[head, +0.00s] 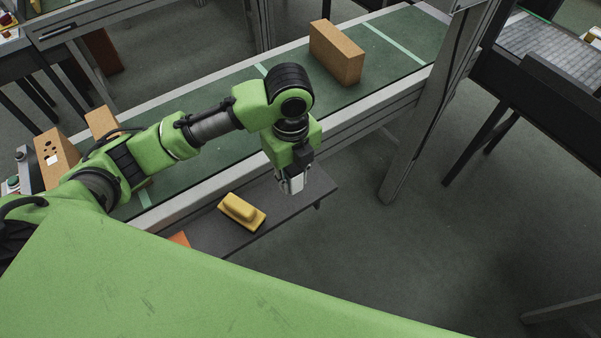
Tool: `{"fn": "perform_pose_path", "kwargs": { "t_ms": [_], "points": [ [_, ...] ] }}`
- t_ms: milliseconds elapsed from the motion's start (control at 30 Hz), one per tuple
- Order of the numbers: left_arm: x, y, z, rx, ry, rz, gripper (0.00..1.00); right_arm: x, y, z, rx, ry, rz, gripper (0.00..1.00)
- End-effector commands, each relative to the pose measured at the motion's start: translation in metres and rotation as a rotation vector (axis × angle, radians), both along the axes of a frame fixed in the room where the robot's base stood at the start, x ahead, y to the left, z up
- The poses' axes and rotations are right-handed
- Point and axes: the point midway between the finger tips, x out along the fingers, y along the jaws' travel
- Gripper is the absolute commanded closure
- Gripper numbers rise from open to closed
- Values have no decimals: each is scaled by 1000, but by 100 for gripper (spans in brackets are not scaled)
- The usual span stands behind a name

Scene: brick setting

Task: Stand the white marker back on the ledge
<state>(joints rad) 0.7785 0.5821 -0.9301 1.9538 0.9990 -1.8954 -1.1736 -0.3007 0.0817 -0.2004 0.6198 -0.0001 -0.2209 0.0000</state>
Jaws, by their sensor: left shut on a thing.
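My left arm reaches in from the left across the conveyor, and its gripper (292,186) points down over the dark grey ledge (265,222) along the conveyor's near side. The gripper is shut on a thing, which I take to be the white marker. Only pale and silvery parts show at the fingertips, so the marker's outline and tilt cannot be made out. I cannot tell whether it touches the ledge. My right gripper is not in view.
A yellow block-like thing (242,211) lies on the ledge, left of the gripper. An orange thing (180,239) is partly hidden farther left. A cardboard box (336,54) stands on the green conveyor belt (400,40). A grey metal post (432,105) rises at the right.

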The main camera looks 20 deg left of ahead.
Motion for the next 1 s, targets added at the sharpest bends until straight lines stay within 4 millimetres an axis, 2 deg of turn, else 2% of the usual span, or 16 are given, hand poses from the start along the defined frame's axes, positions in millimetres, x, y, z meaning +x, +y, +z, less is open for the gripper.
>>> {"fn": "perform_pose_path", "kwargs": {
  "t_ms": [133, 400, 700, 833, 1000],
  "points": [
    [32, 3, -12, 1, 1, 4, 90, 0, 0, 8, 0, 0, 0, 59],
    [68, 7, -57, 0, 1, 2, 90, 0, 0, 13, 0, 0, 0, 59],
    [82, 9, -77, 0, 1, 1, 90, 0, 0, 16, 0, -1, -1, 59],
    [81, 9, -96, 1, 1, 1, 90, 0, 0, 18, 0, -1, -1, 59],
    [81, 9, -104, 0, -1, 0, 90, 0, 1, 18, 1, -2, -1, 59]
  ]
}}
